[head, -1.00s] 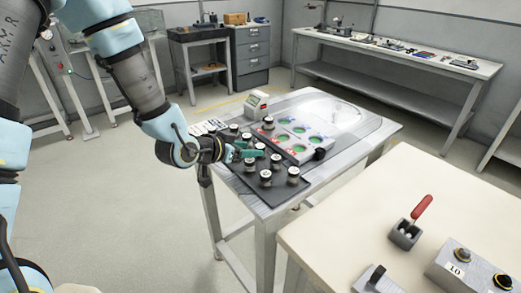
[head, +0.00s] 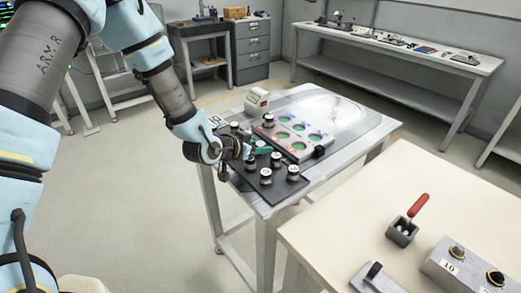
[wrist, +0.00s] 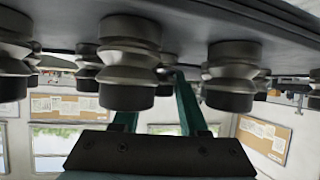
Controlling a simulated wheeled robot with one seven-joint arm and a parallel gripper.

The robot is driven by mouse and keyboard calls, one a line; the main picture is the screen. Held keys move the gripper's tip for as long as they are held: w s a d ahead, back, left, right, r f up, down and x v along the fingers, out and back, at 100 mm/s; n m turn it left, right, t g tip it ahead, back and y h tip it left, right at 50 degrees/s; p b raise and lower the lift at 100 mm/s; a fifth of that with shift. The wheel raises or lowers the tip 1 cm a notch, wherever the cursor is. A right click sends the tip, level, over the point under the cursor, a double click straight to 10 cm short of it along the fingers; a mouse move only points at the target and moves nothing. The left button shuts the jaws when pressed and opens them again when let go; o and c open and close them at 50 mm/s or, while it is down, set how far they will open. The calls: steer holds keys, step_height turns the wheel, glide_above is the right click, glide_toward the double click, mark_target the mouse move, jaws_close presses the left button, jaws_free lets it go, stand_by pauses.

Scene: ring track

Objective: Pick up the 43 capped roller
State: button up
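Several capped rollers, pale metal with dark ends, stand on a dark board (head: 248,181) on the grey table. Two rollers (head: 266,176) (head: 293,173) are at the board's near right; others are partly behind my gripper. No number is readable, so I cannot tell which is the 43 roller. My gripper (head: 257,149) is low among the rollers, its teal fingers spread. In the wrist view, which looks upside down, the fingers (wrist: 160,100) are apart. A large roller (wrist: 128,60) hides the left fingertip, and a smaller roller (wrist: 167,68) shows near the right fingertip. No grip is visible.
A grey panel with green round recesses (head: 301,138) lies behind the rollers, with a small white device (head: 257,102) at its left. A cream bench (head: 345,225) with a red-handled lever (head: 418,206) and a button box (head: 465,265) stands at the near right. The table's far end is clear.

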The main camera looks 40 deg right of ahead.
jaws_close()
steer(key=shift+r, duration=0.1)
stand_by(0.3)
